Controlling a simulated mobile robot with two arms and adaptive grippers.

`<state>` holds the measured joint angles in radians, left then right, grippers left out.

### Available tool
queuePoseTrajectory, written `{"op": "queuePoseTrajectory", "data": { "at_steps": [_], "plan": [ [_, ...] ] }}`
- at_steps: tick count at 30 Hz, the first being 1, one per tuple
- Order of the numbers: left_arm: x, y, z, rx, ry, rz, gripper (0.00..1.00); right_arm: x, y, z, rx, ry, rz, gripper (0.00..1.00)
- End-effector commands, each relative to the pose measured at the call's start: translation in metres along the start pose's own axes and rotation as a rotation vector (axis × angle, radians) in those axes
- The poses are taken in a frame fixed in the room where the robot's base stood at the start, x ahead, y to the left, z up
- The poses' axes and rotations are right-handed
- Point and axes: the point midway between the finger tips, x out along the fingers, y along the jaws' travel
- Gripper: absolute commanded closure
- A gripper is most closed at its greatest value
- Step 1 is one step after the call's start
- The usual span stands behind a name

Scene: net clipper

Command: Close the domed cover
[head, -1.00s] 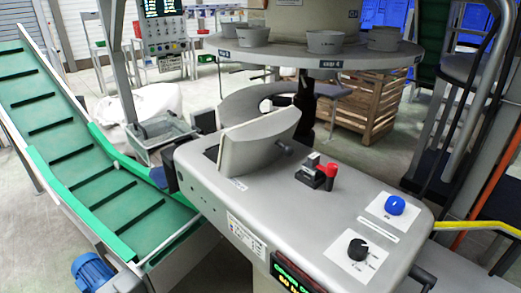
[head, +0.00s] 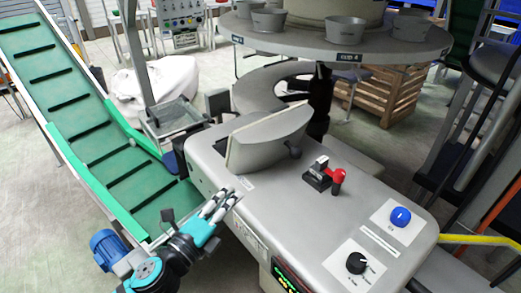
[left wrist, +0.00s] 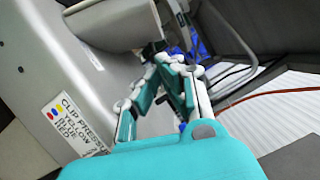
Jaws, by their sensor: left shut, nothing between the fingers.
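The domed cover (head: 270,142) is a grey curved lid standing raised on top of the grey machine housing (head: 300,222). In the left wrist view the fingers (left wrist: 166,60) point towards the cover (left wrist: 110,22), whose grey underside fills the top left. My right gripper is not in view.
A red-handled lever (head: 337,180), a blue button (head: 400,217) and a black dial (head: 356,263) sit on the housing. A round table with grey cups (head: 335,24) stands behind. A green conveyor (head: 70,120) runs along the left, with a blue motor (head: 106,248) beside it.

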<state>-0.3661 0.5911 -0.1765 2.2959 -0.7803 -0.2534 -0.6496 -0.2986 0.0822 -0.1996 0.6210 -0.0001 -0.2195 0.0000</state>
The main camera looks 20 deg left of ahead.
Motion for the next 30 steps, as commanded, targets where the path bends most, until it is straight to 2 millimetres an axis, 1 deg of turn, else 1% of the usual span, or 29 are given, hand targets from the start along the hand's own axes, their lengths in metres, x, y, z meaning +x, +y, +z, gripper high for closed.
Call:
{"op": "queuePoseTrajectory", "data": {
  "at_steps": [2,5,8,15,17,18,21,24,30],
  "plan": [
    [0.005,-0.004,0.001,0.004,0.000,-0.005,1.00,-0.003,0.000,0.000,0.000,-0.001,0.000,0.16],
    [0.018,-0.005,0.001,0.003,0.000,-0.006,1.00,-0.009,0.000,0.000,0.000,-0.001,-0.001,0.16],
    [0.038,-0.006,0.002,0.002,-0.002,-0.006,1.00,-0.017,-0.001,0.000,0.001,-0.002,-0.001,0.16],
    [0.090,-0.005,0.002,0.000,-0.002,-0.005,1.00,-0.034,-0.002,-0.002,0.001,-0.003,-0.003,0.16],
    [0.102,-0.006,0.001,0.000,-0.001,-0.005,1.00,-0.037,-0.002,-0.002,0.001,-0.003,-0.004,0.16],
    [0.106,-0.005,0.007,0.003,-0.002,-0.002,1.00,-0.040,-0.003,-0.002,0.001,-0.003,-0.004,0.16],
    [0.116,-0.004,0.017,0.000,-0.001,-0.002,1.00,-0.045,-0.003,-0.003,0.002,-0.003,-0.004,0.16],
    [0.122,-0.003,0.024,0.000,-0.001,-0.001,1.00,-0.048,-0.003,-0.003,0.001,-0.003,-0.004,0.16],
    [0.127,-0.001,0.029,-0.001,0.000,-0.002,1.00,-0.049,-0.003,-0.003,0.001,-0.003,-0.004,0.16]
  ]
}}
